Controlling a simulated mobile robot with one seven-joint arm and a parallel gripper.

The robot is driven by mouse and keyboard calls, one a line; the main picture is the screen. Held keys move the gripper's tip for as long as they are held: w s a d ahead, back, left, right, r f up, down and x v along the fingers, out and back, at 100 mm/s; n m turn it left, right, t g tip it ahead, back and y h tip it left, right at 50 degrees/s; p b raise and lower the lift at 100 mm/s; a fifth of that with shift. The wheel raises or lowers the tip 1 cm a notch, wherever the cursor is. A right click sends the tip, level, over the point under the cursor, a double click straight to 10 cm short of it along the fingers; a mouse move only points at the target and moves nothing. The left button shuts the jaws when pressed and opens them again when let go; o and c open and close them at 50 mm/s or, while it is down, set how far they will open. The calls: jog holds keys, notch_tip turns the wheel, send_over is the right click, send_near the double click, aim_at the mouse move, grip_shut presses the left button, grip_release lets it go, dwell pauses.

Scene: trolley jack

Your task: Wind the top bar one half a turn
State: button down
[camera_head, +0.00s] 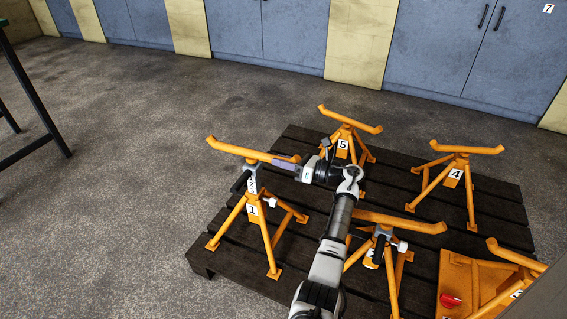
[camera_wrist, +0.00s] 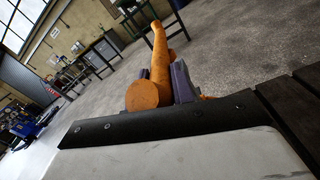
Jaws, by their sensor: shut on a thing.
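The orange top bar (camera_head: 236,149) sits across the top of the stand labelled 1 (camera_head: 266,235), at the left of the pallet. Its ends turn up slightly. My gripper (camera_head: 284,163) is at the bar's right end, shut on it. In the wrist view, the bar (camera_wrist: 160,62) runs away from the camera between the two grey-purple fingers, with its round end face towards me. A black handle (camera_head: 240,182) sticks out at the left of the stand's neck. The lower part of the fingers is hidden behind the gripper body in the wrist view.
The stand labelled 5 (camera_head: 343,144) is close behind my gripper. The stand labelled 4 (camera_head: 455,172) is at right; another (camera_head: 402,222) stands just right of my arm. The dark slatted pallet (camera_head: 225,246) carries them. Open floor lies left; blue cabinets (camera_head: 290,30) line the back.

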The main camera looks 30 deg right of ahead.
jog(key=shift+a+f, duration=0.1)
jog(key=shift+f, duration=0.1)
jog(key=c, duration=1.2)
grip_release()
jog(key=shift+w, duration=0.1)
jog(key=shift+s, duration=0.2)
jog(key=v, duration=1.3)
jog(key=shift+s+d, duration=0.15)
jog(key=shift+d, duration=0.1)
jog(key=shift+s+d, duration=0.1)
